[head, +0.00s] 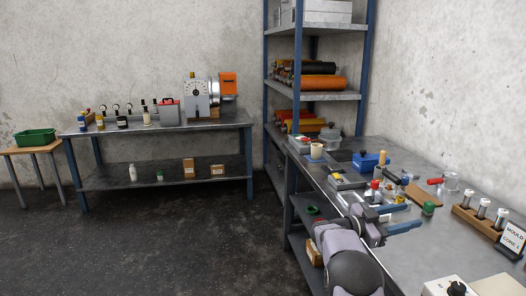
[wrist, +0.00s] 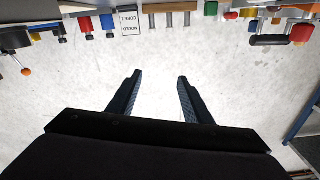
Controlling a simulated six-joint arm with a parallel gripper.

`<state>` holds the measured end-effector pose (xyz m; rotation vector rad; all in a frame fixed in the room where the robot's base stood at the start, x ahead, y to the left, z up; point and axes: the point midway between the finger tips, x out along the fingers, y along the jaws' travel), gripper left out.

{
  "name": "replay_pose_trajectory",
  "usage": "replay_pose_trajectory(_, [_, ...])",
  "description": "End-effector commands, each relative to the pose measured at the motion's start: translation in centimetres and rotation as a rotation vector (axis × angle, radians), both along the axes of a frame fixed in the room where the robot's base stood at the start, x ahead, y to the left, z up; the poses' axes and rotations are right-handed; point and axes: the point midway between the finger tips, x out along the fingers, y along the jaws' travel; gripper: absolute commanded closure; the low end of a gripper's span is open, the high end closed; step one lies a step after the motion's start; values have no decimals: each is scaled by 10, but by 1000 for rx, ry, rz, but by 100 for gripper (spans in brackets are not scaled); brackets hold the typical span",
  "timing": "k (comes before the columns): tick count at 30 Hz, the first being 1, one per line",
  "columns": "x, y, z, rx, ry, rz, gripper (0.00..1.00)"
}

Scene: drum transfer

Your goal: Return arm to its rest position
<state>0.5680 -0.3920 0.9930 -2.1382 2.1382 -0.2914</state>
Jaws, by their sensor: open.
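My gripper (wrist: 158,84) shows in the wrist view with its two dark fingers spread apart. Nothing is between the fingers, and only the pale wall lies behind them. The wrist view is upside down, with the bench items along its top edge. In the head view, my arm (head: 350,268) rises at the lower middle, by the front left edge of the right-hand metal bench (head: 400,262).
The right bench holds a wooden rack of metal cylinders (head: 483,208), a "MOULD CORE 1" sign (head: 512,240), a green-capped item (head: 429,208) and a blue block (head: 369,161). Shelving (head: 315,96) with orange rolls stands behind. Open floor (head: 170,245) lies to the left.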

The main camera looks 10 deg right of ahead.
Motion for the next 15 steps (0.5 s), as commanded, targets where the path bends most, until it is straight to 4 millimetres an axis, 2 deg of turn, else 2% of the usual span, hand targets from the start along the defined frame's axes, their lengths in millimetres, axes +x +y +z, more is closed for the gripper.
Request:
replay_pose_trajectory(1, [25, 13, 9, 7, -2, 137, 55])
replay_pose_trajectory(3, [58, 37, 14, 28, 7, 324, 55])
replay_pose_trajectory(5, [82, 62, 14, 60, 27, 480, 55])
replay_pose_trajectory(6, [95, 83, 12, 86, 46, 582, 55])
replay_pose_trajectory(8, [109, 116, 5, 135, 81, 727, 55])
replay_pose_trajectory(11, [118, 177, -15, 235, 167, 952, 55])
replay_pose_trajectory(12, [115, 202, -27, 283, 210, 1033, 55])
replay_pose_trajectory(14, [105, 239, -44, 356, 279, 1141, 55])
replay_pose_trajectory(15, [94, 261, -57, 407, 330, 1202, 55])
